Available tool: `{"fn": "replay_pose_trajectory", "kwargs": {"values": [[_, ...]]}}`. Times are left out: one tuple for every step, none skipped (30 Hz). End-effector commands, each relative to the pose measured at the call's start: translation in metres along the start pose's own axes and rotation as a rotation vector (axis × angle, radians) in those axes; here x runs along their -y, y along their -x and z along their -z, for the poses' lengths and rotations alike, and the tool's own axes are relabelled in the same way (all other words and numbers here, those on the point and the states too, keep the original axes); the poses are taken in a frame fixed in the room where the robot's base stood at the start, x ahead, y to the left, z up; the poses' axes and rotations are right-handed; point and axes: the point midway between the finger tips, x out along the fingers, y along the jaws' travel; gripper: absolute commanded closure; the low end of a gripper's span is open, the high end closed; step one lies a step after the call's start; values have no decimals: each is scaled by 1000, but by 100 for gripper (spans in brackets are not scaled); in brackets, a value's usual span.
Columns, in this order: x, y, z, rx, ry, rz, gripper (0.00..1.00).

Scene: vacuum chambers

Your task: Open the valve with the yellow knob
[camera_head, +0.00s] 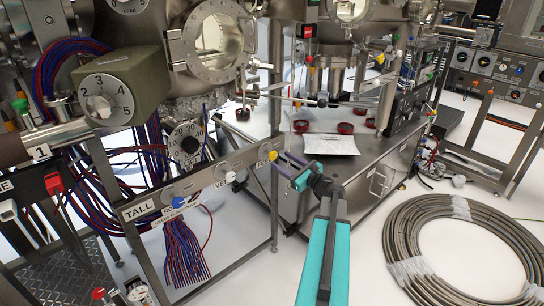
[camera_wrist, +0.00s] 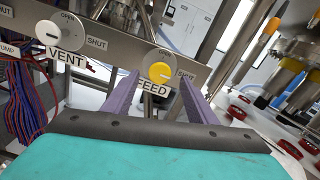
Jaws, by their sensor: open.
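The yellow knob (camera_head: 272,155) sits at the right end of the labelled metal rail in the head view. In the wrist view the yellow knob (camera_wrist: 160,72) is above a FEED label, with OPEN marked above it and SHUT to its right. A short dark mark on its face seems to point rightward, towards SHUT. My gripper (camera_head: 281,161) is at the knob from the right side. In the wrist view my gripper (camera_wrist: 159,79) is open, with its purple fingers to the left and right of the knob. I cannot tell whether they touch it.
A white VENT knob (camera_wrist: 47,32) is left on the same rail, and a blue knob (camera_head: 178,202) is farther left. Red and blue cables (camera_head: 185,250) hang below. Red round parts (camera_head: 345,128) lie on the bench behind. A coiled hose (camera_head: 470,245) lies on the floor at right.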

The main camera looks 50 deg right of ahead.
Motion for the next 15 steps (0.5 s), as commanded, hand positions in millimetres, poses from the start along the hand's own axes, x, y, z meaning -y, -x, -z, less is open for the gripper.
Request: {"fn": "replay_pose_trajectory", "kwargs": {"values": [[1,-10,0,1,0,-2,48],[1,-14,0,1,0,-2,48],[1,-20,0,1,0,-1,48],[1,-24,0,1,0,-1,48],[1,-28,0,1,0,-1,48],[1,-34,0,1,0,-2,48],[1,-38,0,1,0,-1,48],[1,-42,0,1,0,-1,48],[1,-46,0,1,0,-1,48],[1,-49,0,1,0,-1,48],[1,-52,0,1,1,-1,48],[1,-56,0,1,1,-1,48],[1,-58,0,0,1,-1,48],[1,-60,0,0,1,0,48],[1,-62,0,0,1,0,48]]}}
